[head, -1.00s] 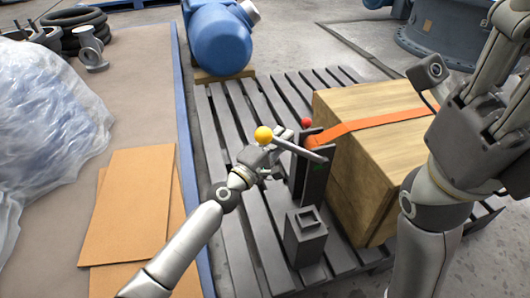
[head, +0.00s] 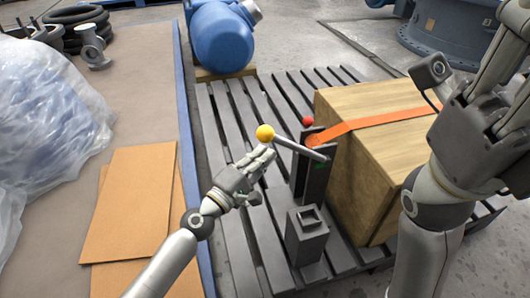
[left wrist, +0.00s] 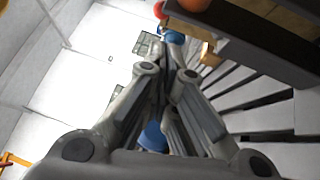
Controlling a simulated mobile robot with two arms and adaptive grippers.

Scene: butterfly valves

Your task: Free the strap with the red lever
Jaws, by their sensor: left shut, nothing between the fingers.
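The orange strap (head: 375,124) runs from a dark upright post (head: 313,178) over the top of a wooden crate (head: 370,165). A lever with a red ball knob (head: 308,121) shows at the post's far side; its bar is mostly hidden. A second lever, a grey bar (head: 300,149) with a yellow ball knob (head: 265,133), sticks out leftward from the post. My left gripper (head: 265,156) is shut and empty, just below the yellow knob and apart from the red one. It also shows in the left wrist view (left wrist: 168,75). My right gripper (head: 508,55) is raised at right, partly cut off.
The crate and post stand on a grey slatted pallet (head: 240,118). A small dark block with a socket (head: 306,235) stands in front of the post. A blue motor (head: 222,38) is at the back. Cardboard sheets (head: 130,205) and plastic wrap (head: 50,110) lie at left.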

